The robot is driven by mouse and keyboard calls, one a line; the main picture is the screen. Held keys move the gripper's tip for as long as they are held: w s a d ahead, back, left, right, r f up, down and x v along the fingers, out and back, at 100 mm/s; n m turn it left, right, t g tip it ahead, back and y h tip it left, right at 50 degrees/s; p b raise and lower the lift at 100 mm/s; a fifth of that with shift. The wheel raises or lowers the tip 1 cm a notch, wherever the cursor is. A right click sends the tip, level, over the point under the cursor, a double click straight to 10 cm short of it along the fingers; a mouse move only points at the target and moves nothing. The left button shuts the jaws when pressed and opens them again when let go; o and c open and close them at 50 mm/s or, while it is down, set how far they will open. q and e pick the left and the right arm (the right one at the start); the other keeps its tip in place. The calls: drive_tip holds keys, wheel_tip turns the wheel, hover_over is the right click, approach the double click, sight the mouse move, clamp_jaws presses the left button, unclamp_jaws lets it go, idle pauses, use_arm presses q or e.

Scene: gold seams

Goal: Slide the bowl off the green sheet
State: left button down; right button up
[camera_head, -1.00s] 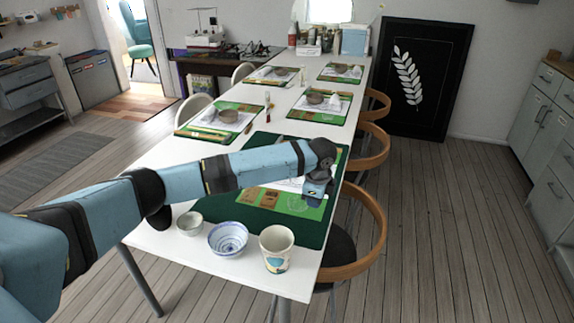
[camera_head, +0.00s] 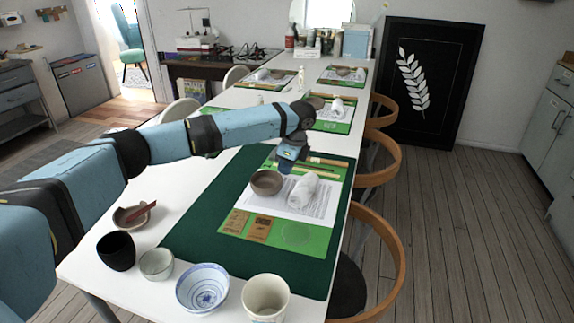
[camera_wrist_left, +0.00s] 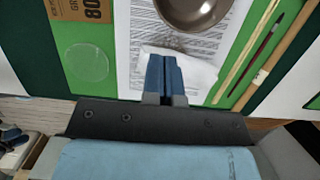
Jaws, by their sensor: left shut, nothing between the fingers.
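A brown bowl (camera_head: 267,183) sits on a white printed page that lies on the green sheet (camera_head: 318,237). The bowl also shows at the top of the left wrist view (camera_wrist_left: 190,14), cut off by the edge. A rolled white cloth (camera_head: 303,191) lies to its right on the page. My left gripper (camera_head: 288,167) is shut and empty, just behind and right of the bowl in the head view. In the left wrist view its fingertips (camera_wrist_left: 164,58) point toward the bowl with a gap between, over the cloth. My right gripper is out of view.
A dark green mat (camera_head: 200,232) lies under the sheet. Thin sticks and a brush (camera_wrist_left: 258,50) lie beside the page. A blue-white bowl (camera_head: 203,288), a beige cup (camera_head: 265,297), a glass cup (camera_head: 157,264) and a black cup (camera_head: 116,252) stand along the front. The mat's left part is clear.

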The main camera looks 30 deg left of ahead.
use_arm(q)
drive_tip(key=b+x, duration=0.1)
drive_tip(key=x, duration=0.4)
drive_tip(key=shift+a+f, duration=0.2)
drive_tip(key=shift+f, duration=0.45)
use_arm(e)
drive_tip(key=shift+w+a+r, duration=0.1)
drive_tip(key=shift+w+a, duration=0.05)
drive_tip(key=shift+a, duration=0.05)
